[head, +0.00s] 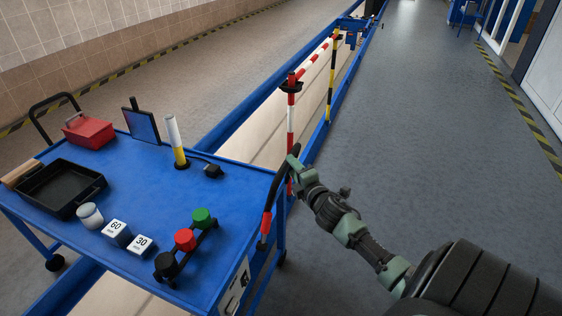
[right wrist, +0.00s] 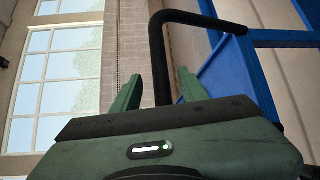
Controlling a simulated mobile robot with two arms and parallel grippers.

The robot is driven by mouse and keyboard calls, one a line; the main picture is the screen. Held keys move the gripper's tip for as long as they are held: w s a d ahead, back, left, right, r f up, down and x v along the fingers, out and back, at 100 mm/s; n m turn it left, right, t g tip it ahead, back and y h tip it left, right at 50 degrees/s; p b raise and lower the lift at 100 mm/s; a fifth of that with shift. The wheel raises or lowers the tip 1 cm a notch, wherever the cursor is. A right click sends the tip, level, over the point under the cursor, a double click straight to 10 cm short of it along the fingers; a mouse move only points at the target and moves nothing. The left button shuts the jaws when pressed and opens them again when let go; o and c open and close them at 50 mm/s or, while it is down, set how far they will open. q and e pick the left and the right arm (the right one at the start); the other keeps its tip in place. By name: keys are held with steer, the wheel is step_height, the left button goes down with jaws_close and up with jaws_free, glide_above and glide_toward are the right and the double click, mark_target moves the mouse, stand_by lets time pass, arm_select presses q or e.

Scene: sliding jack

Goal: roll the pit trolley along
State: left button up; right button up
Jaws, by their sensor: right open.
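The blue pit trolley (head: 235,185) stands at the left in the head view, across the pit. A black push handle (head: 277,195) with a red part rises at its right end; another black handle (head: 42,108) is at its left end. My right gripper (head: 293,162) is at the upper part of the right-end handle. In the right wrist view the black handle (right wrist: 158,50) shows between the two green fingers of the open gripper (right wrist: 160,82), and bends right toward the blue frame (right wrist: 222,65). I cannot tell whether the fingers touch it. My left gripper is not in view.
On the trolley are a red box (head: 88,132), a black tray (head: 62,188), number blocks (head: 117,232) and colored knobs (head: 185,239). A red-white barrier (head: 291,120) stands beyond the handle along the pit. The grey floor (head: 420,130) at right is clear.

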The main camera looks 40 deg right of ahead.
steer(key=x, duration=0.5)
steer(key=shift+c, duration=0.3)
jaws_close()
steer(key=shift+f, duration=0.15)
stand_by(1.0)
